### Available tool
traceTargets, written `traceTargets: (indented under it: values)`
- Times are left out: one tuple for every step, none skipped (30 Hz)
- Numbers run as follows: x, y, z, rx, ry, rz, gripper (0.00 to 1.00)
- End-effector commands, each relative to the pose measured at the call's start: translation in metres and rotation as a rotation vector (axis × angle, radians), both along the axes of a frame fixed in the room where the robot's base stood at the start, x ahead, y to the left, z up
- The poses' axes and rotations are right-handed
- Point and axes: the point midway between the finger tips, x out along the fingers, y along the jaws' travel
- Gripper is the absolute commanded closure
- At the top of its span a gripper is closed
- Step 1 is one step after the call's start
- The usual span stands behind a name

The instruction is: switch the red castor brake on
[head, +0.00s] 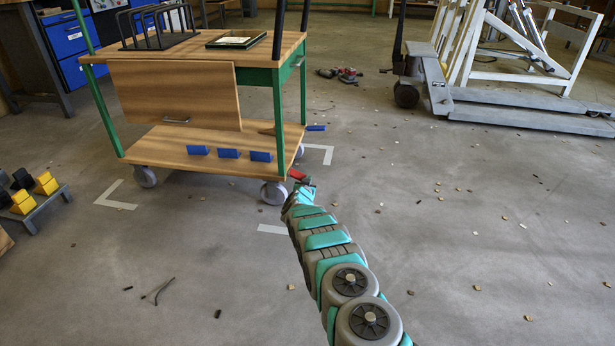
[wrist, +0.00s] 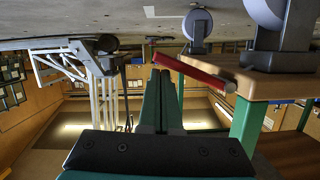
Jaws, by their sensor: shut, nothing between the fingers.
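The red castor brake (head: 297,174) is a small red bar at the near right corner of the trolley's lower shelf (head: 215,170), by the near right castor (head: 273,193). In the wrist view, which is upside down, the red bar (wrist: 190,68) lies slanted just past my fingertips. My gripper (head: 306,184) is down at that corner, right beside the red bar and partly hidden by my arm. In the wrist view its fingers (wrist: 160,85) are together and empty. I cannot tell whether they touch the bar.
A wooden panel (head: 176,95) hangs above the shelf. A pallet truck (head: 500,105) stands at the back right.

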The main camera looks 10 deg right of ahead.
Motion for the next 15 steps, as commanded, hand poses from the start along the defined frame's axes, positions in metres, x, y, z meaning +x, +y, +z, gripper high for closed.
traceTargets:
  values:
    - [0.001,-0.003,0.007,0.000,-0.002,-0.001,1.00]
    - [0.001,-0.005,0.011,-0.001,-0.002,-0.001,1.00]
    - [0.001,-0.007,0.017,-0.001,-0.002,-0.001,1.00]
    - [0.001,-0.010,0.021,-0.001,-0.002,-0.002,1.00]
    - [0.001,-0.012,0.026,-0.001,-0.002,-0.002,1.00]
    - [0.001,-0.016,0.033,0.000,-0.003,-0.002,1.00]
    - [0.001,-0.018,0.040,0.000,-0.003,-0.002,1.00]
    - [-0.001,-0.017,0.037,0.000,-0.001,-0.002,1.00]
    - [-0.005,-0.016,0.036,0.000,0.000,-0.002,1.00]
    - [-0.008,-0.015,0.036,-0.002,0.001,-0.003,1.00]
    - [-0.010,-0.014,0.037,-0.001,0.000,-0.003,1.00]
    - [-0.013,-0.014,0.038,-0.001,0.000,-0.003,1.00]
    - [-0.015,-0.013,0.038,-0.002,0.000,-0.002,1.00]
    - [-0.018,-0.013,0.038,-0.001,0.002,-0.002,1.00]
    - [-0.022,-0.012,0.038,-0.001,0.004,-0.001,1.00]
